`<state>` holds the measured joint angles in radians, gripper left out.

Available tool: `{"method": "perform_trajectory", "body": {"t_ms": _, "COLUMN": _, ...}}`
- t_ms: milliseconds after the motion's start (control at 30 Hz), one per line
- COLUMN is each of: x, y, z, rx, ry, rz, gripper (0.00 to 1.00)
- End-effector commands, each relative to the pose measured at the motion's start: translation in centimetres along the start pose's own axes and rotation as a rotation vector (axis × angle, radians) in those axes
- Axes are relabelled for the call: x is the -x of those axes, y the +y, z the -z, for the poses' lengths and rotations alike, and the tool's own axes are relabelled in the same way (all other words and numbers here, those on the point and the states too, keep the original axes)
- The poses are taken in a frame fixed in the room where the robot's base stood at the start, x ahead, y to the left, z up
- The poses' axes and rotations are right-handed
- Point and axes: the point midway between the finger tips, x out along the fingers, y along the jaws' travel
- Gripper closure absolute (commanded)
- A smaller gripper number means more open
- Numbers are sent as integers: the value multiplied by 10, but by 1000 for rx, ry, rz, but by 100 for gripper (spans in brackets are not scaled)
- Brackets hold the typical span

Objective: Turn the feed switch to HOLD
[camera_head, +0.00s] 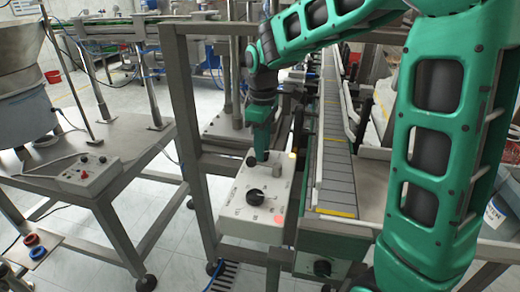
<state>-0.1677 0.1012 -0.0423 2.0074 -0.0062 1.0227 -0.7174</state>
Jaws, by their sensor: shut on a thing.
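A white control box (250,190) stands in the middle, left of the conveyor. My gripper (262,156) points down at the far part of the box top, between the small black knob and the grey part. Its jaws are shut on a small switch handle there, mostly hidden by the fingers. The labels are too small to read, so I cannot tell which position the switch is in.
A slatted conveyor (337,150) runs close along the box's right side. A steel frame post (183,120) rises at its left. A second control box (88,174) sits on the left table (125,150), beside a feeder bowl (20,60). A reddish light (280,220) shows at the box's near right corner.

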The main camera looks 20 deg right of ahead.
Motion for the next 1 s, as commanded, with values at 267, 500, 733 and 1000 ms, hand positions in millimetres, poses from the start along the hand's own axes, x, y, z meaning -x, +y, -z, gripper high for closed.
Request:
{"method": "perform_trajectory", "body": {"t_ms": 267, "x": 2, "y": 4, "z": 0, "rx": -6, "ry": 5, "rz": -7, "gripper": 95}}
{"method": "perform_trajectory", "body": {"t_ms": 500, "x": 1, "y": 3, "z": 0, "rx": -5, "ry": 3, "rz": -5, "gripper": 54}}
{"method": "perform_trajectory", "body": {"t_ms": 733, "x": 5, "y": 2, "z": 0, "rx": -4, "ry": 3, "rz": -4, "gripper": 54}}
{"method": "perform_trajectory", "body": {"t_ms": 1000, "x": 46, "y": 3, "z": 1, "rx": -4, "ry": 6, "rz": -6, "gripper": 54}}
